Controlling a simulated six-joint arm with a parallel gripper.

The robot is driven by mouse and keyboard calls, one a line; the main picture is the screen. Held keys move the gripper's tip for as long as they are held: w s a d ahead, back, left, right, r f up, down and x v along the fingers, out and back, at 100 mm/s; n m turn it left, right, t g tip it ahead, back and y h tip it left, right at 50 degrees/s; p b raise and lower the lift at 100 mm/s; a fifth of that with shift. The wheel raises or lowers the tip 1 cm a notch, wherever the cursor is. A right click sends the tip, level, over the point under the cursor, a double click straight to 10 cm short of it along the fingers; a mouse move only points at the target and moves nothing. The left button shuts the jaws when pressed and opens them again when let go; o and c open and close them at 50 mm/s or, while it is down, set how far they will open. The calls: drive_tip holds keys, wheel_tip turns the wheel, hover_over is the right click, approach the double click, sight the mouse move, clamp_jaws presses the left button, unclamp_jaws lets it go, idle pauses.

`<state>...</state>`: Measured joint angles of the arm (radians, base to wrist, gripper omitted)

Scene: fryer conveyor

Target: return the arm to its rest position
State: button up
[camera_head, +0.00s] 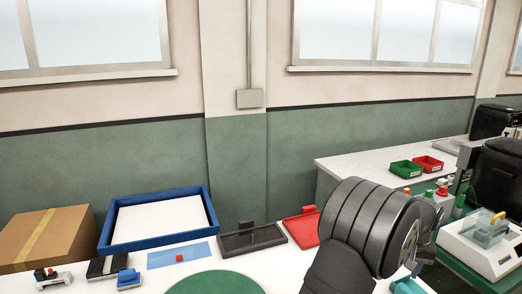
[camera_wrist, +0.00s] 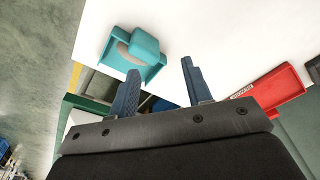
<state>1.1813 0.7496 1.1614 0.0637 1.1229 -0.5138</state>
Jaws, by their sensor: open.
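My gripper (camera_wrist: 158,80) shows in the wrist view with its two dark fingers spread apart and nothing between them. Beyond the fingers, a teal holder (camera_wrist: 132,60) with a rounded block shape stands at the white table's edge, apart from the fingers. In the head view my dark arm fills the right middle, and the gripper's fingers cannot be made out behind it.
In the head view, a red tray (camera_head: 300,236), a dark tray (camera_head: 240,243), a blue-rimmed tray (camera_head: 108,231) and a cardboard box (camera_head: 45,240) line the table's back. A white machine (camera_head: 482,252) stands right.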

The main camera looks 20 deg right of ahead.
drive_tip(key=w+a+m, duration=0.6)
drive_tip(key=w+m, duration=0.3)
drive_tip(key=w, duration=0.3)
drive_tip(key=shift+w+g+h, duration=0.25)
drive_tip(key=shift+g+h, duration=0.05)
drive_tip(key=shift+g, duration=0.1)
drive_tip(key=shift+s, duration=0.1)
drive_tip(key=s+d+n, duration=0.5)
drive_tip(key=s+n, duration=0.2)
drive_tip(key=s, duration=0.2)
drive_tip(key=shift+s+t, duration=0.3)
drive_tip(key=shift+t, duration=0.1)
idle(0.3)
drive_tip(key=shift+w+a, duration=0.1)
